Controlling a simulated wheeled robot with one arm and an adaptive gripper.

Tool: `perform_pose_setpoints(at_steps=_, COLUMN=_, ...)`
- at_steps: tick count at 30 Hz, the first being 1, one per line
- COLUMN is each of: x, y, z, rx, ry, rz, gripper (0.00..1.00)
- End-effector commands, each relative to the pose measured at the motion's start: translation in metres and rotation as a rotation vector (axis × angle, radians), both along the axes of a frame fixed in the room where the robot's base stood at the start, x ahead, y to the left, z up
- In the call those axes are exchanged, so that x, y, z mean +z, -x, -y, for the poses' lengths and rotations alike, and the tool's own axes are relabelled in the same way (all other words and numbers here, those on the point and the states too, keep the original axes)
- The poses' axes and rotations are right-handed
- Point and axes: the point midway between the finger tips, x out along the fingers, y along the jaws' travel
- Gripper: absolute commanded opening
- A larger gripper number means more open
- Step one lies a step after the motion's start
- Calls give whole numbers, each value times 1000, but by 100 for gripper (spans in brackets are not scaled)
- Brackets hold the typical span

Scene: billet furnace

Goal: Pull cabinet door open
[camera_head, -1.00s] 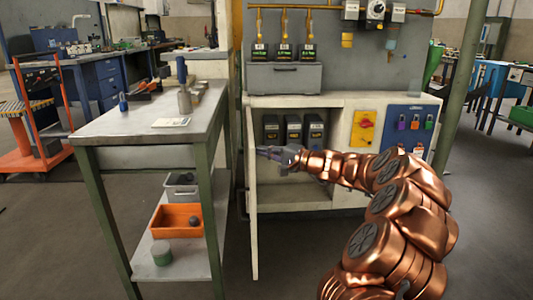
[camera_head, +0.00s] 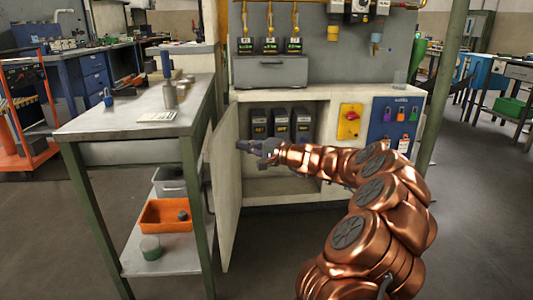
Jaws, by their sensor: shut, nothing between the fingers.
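The cabinet door (camera_head: 227,190) is a pale panel hinged at the left of the cabinet (camera_head: 370,172). It stands swung outward, and its inner face shows beside the workbench. My gripper (camera_head: 243,146) is at the upper part of the door's inner face, with its fingertips toward the panel. The fingers look closed, with nothing between them. They look close to or touching the door; I cannot tell which. My copper arm reaches in from the lower right across the opening. Several dark boxes (camera_head: 280,124) stand on the cabinet's inner shelf. The door's outer face and handle are hidden.
A steel workbench (camera_head: 130,118) stands close to the left of the door, with an orange bin (camera_head: 168,215) on its lower shelf. A green post (camera_head: 447,85) rises at the right. The floor in front of the cabinet is clear.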

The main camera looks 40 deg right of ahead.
Motion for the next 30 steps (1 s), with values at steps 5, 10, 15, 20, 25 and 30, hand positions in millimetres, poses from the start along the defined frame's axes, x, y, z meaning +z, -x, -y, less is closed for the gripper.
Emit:
perform_pose_setpoints(at_steps=5, x=1, y=8, z=15, rx=1, ry=0, rz=1, gripper=0)
perform_pose_setpoints(at_steps=10, x=3, y=30, z=17, rx=-1, ry=-2, rz=1, gripper=0)
perform_pose_setpoints(at_steps=15, x=3, y=54, z=18, rx=0, ry=-2, rz=0, gripper=0)
perform_pose_setpoints(at_steps=20, x=4, y=79, z=22, rx=-2, ry=0, rz=2, gripper=0)
perform_pose_setpoints(at_steps=25, x=2, y=98, z=23, rx=-1, ry=0, rz=1, gripper=0)
perform_pose_setpoints(at_steps=30, x=1, y=106, z=22, rx=2, ry=0, rz=0, gripper=0)
